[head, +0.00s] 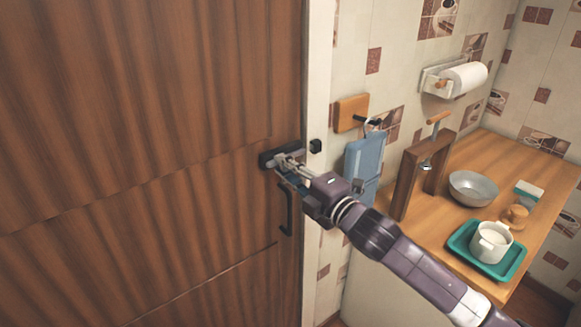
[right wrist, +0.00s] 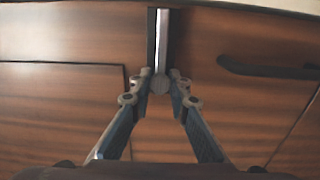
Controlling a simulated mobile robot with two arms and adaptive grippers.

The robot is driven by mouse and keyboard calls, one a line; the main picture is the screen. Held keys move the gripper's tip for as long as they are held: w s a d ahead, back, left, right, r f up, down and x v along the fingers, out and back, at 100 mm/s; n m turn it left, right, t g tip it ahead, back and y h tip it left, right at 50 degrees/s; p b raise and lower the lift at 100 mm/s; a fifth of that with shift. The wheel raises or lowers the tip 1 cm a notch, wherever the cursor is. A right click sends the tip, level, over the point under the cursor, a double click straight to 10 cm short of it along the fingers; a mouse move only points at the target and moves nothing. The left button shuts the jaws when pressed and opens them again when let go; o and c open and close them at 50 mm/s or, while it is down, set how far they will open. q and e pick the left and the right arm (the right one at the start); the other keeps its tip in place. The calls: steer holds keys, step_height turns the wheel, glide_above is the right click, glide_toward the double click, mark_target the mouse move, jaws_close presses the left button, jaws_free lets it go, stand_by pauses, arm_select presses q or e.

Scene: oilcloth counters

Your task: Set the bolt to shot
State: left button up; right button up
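The bolt (head: 268,159) is a dark plate with a silver bar, mounted on the brown wooden door near its right edge. A small black keeper (head: 315,146) sits on the pale door frame to its right. I see no bar spanning the gap between plate and keeper. My right gripper (head: 284,161) is at the bolt. In the right wrist view its fingers (right wrist: 160,76) close on both sides of the bolt's round grey knob (right wrist: 160,86), with the silver bar (right wrist: 162,38) running away beyond it. My left gripper is not in view.
A black door handle (head: 286,210) is just below the bolt. On the right, a wooden counter (head: 484,151) holds a wooden frame (head: 402,185), a metal bowl (head: 473,188) and a teal tray (head: 510,266) with a white pot (head: 491,243). A blue board (head: 366,165) hangs on the wall.

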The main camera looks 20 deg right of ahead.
mark_target(292, 150)
steer(key=shift+r, duration=0.25)
jaws_close()
steer(key=d, duration=0.1)
steer(key=w+d, duration=0.1)
steer(key=d, duration=0.2)
steer(key=shift+w+d+r, duration=0.1)
steer(key=shift+w+d, duration=0.2)
steer(key=shift+w, duration=0.1)
steer(key=shift+a, duration=0.1)
steer(key=shift+r, duration=0.1)
steer(key=o, duration=0.7)
jaws_free()
steer(key=shift+s, duration=0.15)
